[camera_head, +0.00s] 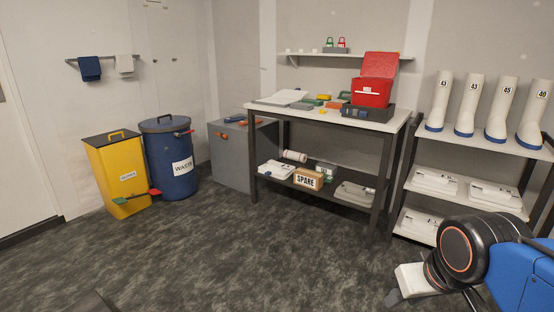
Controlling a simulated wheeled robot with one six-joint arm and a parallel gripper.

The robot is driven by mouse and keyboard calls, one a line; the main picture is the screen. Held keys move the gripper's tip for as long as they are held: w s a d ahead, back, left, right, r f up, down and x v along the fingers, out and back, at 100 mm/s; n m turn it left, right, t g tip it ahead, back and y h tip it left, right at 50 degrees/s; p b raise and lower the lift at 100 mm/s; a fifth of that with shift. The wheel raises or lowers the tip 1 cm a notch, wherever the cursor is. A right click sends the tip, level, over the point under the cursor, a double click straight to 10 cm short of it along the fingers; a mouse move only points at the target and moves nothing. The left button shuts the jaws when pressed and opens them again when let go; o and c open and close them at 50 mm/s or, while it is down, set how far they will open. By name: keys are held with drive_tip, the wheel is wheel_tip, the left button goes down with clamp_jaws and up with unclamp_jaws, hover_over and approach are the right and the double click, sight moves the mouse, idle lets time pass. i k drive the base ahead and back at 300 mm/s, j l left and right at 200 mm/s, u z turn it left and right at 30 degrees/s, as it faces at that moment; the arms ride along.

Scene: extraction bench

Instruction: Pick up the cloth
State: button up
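Two cloths hang side by side on a wall rail at the upper left: a dark blue cloth (89,69) and a white cloth (125,64). My arm shows at the lower right, with a pale, blocky end that seems to be my gripper (412,283). It is low, in front of the right-hand rack and far across the room from both cloths. Its fingers are too unclear to tell whether they are open or shut. I see nothing held in it.
A yellow bin (118,170) and a blue waste drum (170,160) stand below the rail. A grey cabinet (232,160), a workbench (330,115) with a red box (372,92), and a boot rack (470,140) line the back. The dark floor (230,255) is clear in the middle.

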sight(334, 105)
drive_tip(key=i, duration=2.15)
